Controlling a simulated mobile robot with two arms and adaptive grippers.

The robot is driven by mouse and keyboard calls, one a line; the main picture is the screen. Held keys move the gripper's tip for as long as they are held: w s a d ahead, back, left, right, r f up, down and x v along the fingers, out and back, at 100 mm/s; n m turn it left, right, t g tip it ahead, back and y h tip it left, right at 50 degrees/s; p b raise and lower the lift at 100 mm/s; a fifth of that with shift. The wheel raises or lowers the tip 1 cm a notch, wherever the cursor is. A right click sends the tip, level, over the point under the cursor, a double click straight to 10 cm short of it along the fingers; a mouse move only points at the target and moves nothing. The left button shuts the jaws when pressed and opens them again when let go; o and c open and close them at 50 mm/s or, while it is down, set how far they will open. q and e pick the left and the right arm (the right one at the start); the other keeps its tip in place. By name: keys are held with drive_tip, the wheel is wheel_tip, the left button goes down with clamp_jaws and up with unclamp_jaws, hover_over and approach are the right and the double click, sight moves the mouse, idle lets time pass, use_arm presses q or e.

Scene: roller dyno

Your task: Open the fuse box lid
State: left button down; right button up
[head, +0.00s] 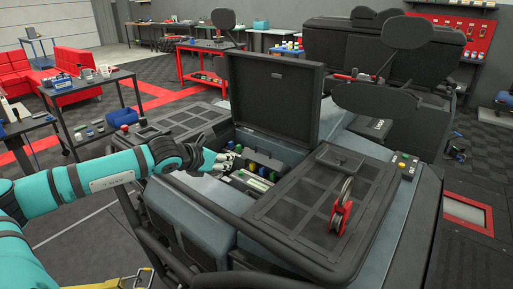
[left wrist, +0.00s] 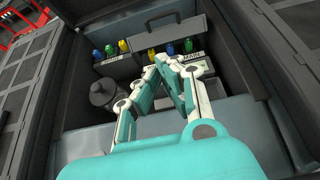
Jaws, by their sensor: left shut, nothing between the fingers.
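My left gripper (head: 222,163) reaches into the open bay from the left; it is shut and empty. In the left wrist view its fingertips (left wrist: 174,62) meet in front of the fuse box (left wrist: 145,66), partly hiding it. Colored fuses (left wrist: 188,46) stand exposed there near a label reading MAIN. A small grey panel with a dark handle (left wrist: 165,25) stands up behind the fuses; it looks like the fuse box lid, raised. Contact between the fingers and it cannot be told. In the head view the fuse box (head: 250,180) is small and partly hidden. My right gripper is out of view.
A large dark hatch (head: 275,95) stands upright behind the bay. Mesh panels lie on both sides, the right one (head: 325,205) carrying a red clamp-like tool (head: 341,212). A dark cylindrical container (left wrist: 103,94) sits left of my fingers. More fuses (left wrist: 109,50) stand at the left.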

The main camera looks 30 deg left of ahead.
use_arm(q)
drive_tip(key=shift+r, duration=0.1)
drive_tip(key=p, duration=0.4)
approach(259, 154)
drive_tip(key=f, duration=0.1)
drive_tip(key=w+f, duration=0.1)
drive_tip(key=f, duration=0.1)
drive_tip(key=shift+w+d+f, duration=0.15)
drive_tip(key=shift+f, duration=0.15)
drive_tip(key=shift+w+r+p, duration=0.15)
drive_tip(key=shift+w+r, duration=0.05)
drive_tip(key=shift+w, duration=0.35)
drive_tip(key=shift+w+r+p, duration=0.15)
drive_tip(key=shift+w+r, duration=0.05)
drive_tip(key=shift+w, duration=0.95)
drive_tip(key=shift+r, duration=0.1)
drive_tip(key=shift+w+r+p, duration=0.15)
drive_tip(key=shift+r+p, duration=0.05)
drive_tip(key=shift+p, duration=0.15)
drive_tip(key=shift+w+g, duration=0.15)
drive_tip(key=shift+g, duration=0.15)
